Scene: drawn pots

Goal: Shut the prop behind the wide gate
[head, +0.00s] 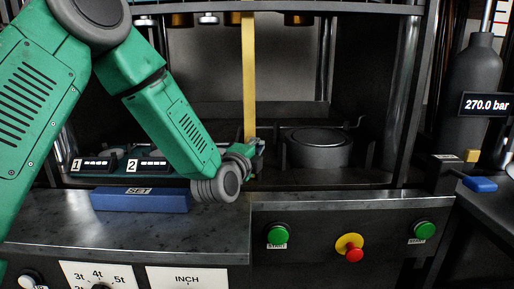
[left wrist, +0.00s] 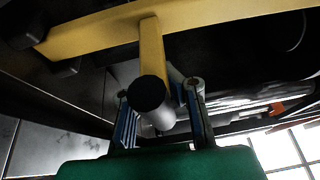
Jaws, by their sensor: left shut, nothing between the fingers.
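A yellow upright bar (head: 249,75) stands in the press opening in the head view; I take it to be the prop. In the left wrist view the yellow bar (left wrist: 95,33) crosses the top, with a stub handle (left wrist: 149,95) that ends in a dark round knob. My left gripper (head: 258,147) is at the bar's lower end and is shut with nothing held. In the left wrist view its fingers (left wrist: 162,112) show close by the handle, whose knob partly hides the space between them. No wide gate can be clearly told. My right gripper is not in view.
A round dark block (head: 319,146) stands right of the bar. A blue SET block (head: 141,199) lies on the front ledge. Green buttons (head: 277,235) and a red stop button (head: 354,255) sit on the front panel. A dark cylinder (head: 474,75) stands at the right.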

